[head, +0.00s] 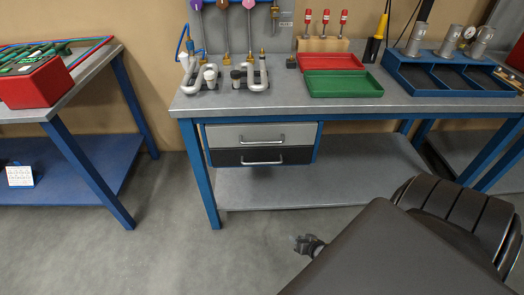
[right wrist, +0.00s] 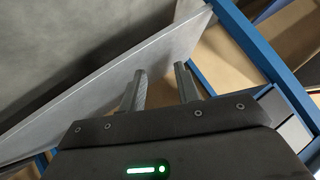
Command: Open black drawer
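The black drawer (head: 262,157) is the lower one of two under the middle workbench. It has a silver bar handle (head: 262,162) and looks shut, below a grey drawer (head: 262,135). My right gripper (head: 306,243) is in front of the bench, lower in the head view and right of the handle, apart from it. In the right wrist view, its two fingers (right wrist: 162,80) are spread with nothing between them. The drawer fronts show partly at the right edge there, the black one (right wrist: 294,132) beside the grey one. My left gripper is out of view.
The workbench (head: 290,103) has blue legs and a lower grey shelf (head: 330,178). Trays, pipe coils and a blue holder (head: 450,75) stand on top. A second bench (head: 75,85) is at left. Open floor (head: 170,235) lies in front.

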